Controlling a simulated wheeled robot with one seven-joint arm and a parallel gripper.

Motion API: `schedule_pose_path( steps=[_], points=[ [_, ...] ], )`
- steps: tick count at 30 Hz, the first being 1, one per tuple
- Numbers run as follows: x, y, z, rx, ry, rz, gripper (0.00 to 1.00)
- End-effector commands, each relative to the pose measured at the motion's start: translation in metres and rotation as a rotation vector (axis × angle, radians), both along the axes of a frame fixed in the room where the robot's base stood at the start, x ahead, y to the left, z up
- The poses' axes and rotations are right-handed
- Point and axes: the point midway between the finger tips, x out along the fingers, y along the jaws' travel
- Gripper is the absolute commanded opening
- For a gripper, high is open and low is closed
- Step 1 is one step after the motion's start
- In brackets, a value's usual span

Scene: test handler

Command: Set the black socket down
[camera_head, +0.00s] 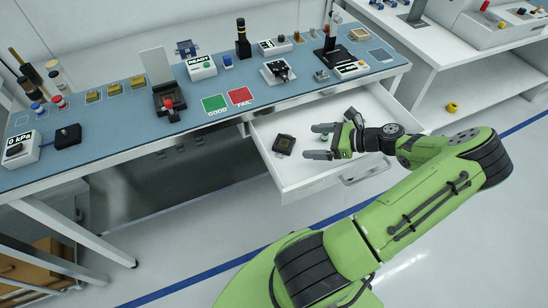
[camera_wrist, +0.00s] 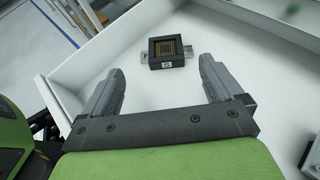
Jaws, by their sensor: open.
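The black socket (camera_head: 284,146) lies in the open white drawer (camera_head: 293,188), toward its left side. In the wrist view the socket (camera_wrist: 166,52) is a square black block with a gold-patterned recess and a small metal tab on each side. It rests flat on the drawer floor. My gripper (camera_head: 325,139) is over the drawer, to the right of the socket. In the wrist view my gripper (camera_wrist: 160,78) has its fingers spread wide, with nothing between them. The socket lies just beyond the fingertips, apart from them.
The drawer walls surround the socket. Above is a blue-topped bench (camera_head: 130,130) with several devices, a green pad (camera_head: 214,104) and a red pad (camera_head: 240,96). Another bench stands at the right.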

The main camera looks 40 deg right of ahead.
Motion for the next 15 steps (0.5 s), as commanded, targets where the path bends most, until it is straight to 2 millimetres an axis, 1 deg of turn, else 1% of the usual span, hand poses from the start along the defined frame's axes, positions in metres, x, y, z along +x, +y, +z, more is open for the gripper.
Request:
schedule_pose_path(
  steps=[2,4,6,8,9,11,12,14,15],
  points=[
    [0.011,0.019,0.006,-0.091,0.039,0.114,0.94],
    [0.022,0.046,0.015,-0.224,0.089,0.278,0.94],
    [0.029,0.074,0.026,-0.381,0.130,0.466,0.94],
    [0.032,0.098,0.038,-0.522,0.155,0.627,0.94],
    [0.033,0.114,0.049,-0.620,0.163,0.738,0.94],
    [0.033,0.138,0.067,-0.774,0.165,0.903,0.94],
    [0.030,0.155,0.080,-0.879,0.157,1.014,0.94],
    [0.025,0.180,0.103,-1.041,0.131,1.170,0.94],
    [0.019,0.196,0.118,-1.146,0.104,1.268,0.94]
  ],
)
